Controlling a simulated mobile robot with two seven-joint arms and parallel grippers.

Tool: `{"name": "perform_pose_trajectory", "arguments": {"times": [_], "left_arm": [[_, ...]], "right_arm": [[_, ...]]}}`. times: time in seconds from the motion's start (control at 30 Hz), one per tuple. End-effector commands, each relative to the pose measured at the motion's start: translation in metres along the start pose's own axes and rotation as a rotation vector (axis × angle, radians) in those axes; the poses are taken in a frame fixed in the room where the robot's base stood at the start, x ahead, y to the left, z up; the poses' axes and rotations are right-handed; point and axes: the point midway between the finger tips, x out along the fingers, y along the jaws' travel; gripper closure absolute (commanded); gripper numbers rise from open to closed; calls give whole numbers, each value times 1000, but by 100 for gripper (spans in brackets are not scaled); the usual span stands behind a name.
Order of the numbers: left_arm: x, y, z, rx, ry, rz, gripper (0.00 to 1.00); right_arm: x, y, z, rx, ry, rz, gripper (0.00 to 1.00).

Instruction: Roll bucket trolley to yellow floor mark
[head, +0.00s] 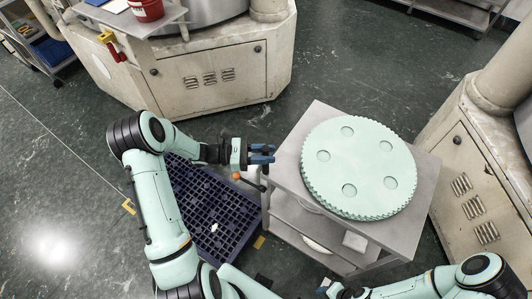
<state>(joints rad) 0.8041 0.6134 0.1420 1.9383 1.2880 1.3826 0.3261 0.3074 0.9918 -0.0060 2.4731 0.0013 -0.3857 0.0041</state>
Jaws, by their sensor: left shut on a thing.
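A grey metal trolley (418,206) stands right of centre, with open lower shelves. A large pale green toothed disc with several round holes (357,165) lies on its top. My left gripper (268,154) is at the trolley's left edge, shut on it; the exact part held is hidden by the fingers. Small yellow floor marks show at the trolley's front left foot (260,242) and left of my arm (129,207). A red bucket (146,9) stands on a grey surface at the top left. My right gripper (333,289) is low at the bottom edge, its jaws unclear.
A dark blue slatted pallet (225,220) lies on the floor left of the trolley. Cream machine housings stand behind (205,85) and at the right (465,190), the right one close to the trolley. Green floor is open at the left and behind the trolley.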

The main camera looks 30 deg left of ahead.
Motion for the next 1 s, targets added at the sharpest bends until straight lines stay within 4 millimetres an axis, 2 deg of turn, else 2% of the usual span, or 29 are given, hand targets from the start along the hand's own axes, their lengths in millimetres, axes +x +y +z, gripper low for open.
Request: {"name": "perform_pose_trajectory", "arguments": {"times": [0.07,0.1,0.13,0.43,0.57,0.67,1.0], "left_arm": [[-4,4,0,4,5,14,100],[-4,4,0,4,5,14,57],[-4,4,0,4,5,14,52],[-3,2,0,3,3,8,52],[-14,3,-1,4,3,11,52],[-31,2,-1,4,5,11,52],[-106,2,-2,4,6,13,52]], "right_arm": [[0,0,0,0,0,0,57],[0,0,0,0,0,0,57],[0,0,0,0,0,0,57],[0,0,0,0,0,0,57],[2,1,1,0,-2,1,57],[6,3,3,1,-5,2,57],[18,10,10,5,-14,5,57]]}}
